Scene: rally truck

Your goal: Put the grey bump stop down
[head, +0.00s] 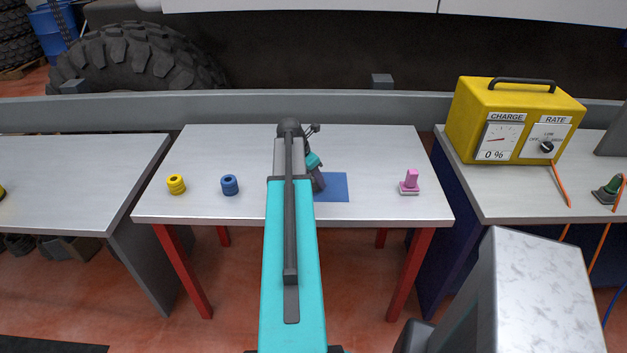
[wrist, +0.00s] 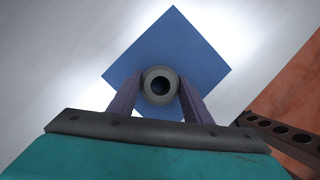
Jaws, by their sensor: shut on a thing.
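The grey bump stop (wrist: 147,88) is a round ring with a dark hole in its middle, seen end-on in the wrist view. My gripper (wrist: 160,86) is shut on it, with one finger at each side. It is over the blue square (wrist: 165,40), whose lower part is hidden by my fingers and wrist. I cannot tell whether the bump stop touches the square. In the head view my arm hides the bump stop, and my gripper (head: 318,183) is at the left edge of the blue square (head: 335,188).
On the same table (head: 370,145) stand a yellow ribbed piece (head: 176,184) and a blue one (head: 229,185) at left, and a pink piece on a pale base (head: 410,181) at right. A yellow charger (head: 515,120) stands on the right bench. The table between is clear.

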